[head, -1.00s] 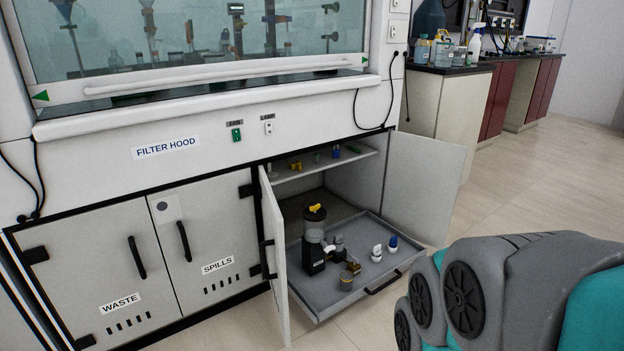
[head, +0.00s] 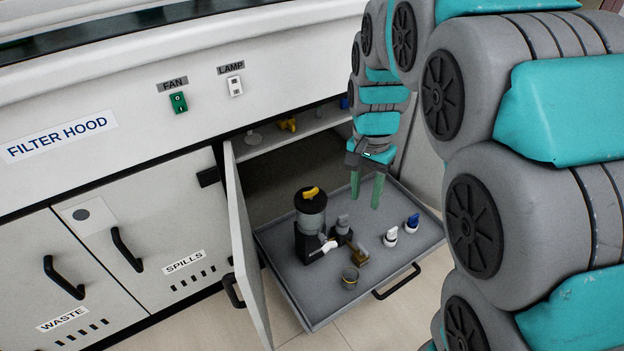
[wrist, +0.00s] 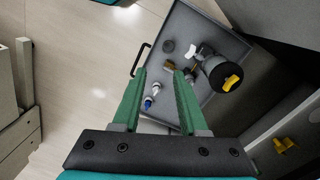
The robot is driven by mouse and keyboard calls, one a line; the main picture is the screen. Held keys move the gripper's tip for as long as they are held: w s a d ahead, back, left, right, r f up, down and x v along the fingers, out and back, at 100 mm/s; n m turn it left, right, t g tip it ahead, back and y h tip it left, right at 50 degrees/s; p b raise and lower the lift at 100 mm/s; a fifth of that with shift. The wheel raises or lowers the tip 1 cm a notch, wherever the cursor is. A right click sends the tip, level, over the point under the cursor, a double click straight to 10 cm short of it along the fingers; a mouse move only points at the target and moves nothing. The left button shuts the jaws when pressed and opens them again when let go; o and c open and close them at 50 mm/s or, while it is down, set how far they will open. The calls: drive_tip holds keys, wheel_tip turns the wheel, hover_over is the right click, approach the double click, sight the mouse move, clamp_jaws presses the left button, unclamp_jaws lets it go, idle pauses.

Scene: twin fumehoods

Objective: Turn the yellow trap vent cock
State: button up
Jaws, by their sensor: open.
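The yellow trap vent cock (head: 311,192) sits on the black cap of a clear cylindrical trap (head: 311,220), which stands on the grey pull-out tray (head: 290,285). In the wrist view the yellow cock (wrist: 231,83) lies to the right of my fingers. My gripper (head: 366,198) points down over the tray, right of the trap and apart from it. It also shows in the wrist view (wrist: 159,72), its green fingers spread with nothing between them. A second yellow piece (head: 287,124) lies on the shelf above the tray; it shows at the lower right in the wrist view (wrist: 285,145).
A white-topped cock (head: 390,236) and a blue-topped one (head: 412,223) stand on the tray's right side. A small grey cup (head: 350,278) and a brass-coloured fitting (head: 356,257) are near the trap. The open cabinet door (head: 246,255) stands close on the left.

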drive_tip(key=w+a+f+m, duration=0.25)
drive_tip(key=w+a, duration=0.25)
drive_tip(key=w, duration=0.4)
drive_tip(key=m, duration=0.2)
hover_over(312, 190)
drive_tip(key=shift+t, duration=0.4)
wheel_tip(312, 190, down, 5)
drive_tip(key=shift+s+r, duration=0.1)
drive_tip(key=shift+r, duration=0.05)
drive_tip(key=shift+a+f, duration=0.1)
drive_tip(key=shift+f, duration=0.3)
wheel_tip(312, 190, down, 7)
drive_tip(key=shift+f+p, duration=0.1)
drive_tip(key=shift+p, duration=0.45)
clamp_jaws()
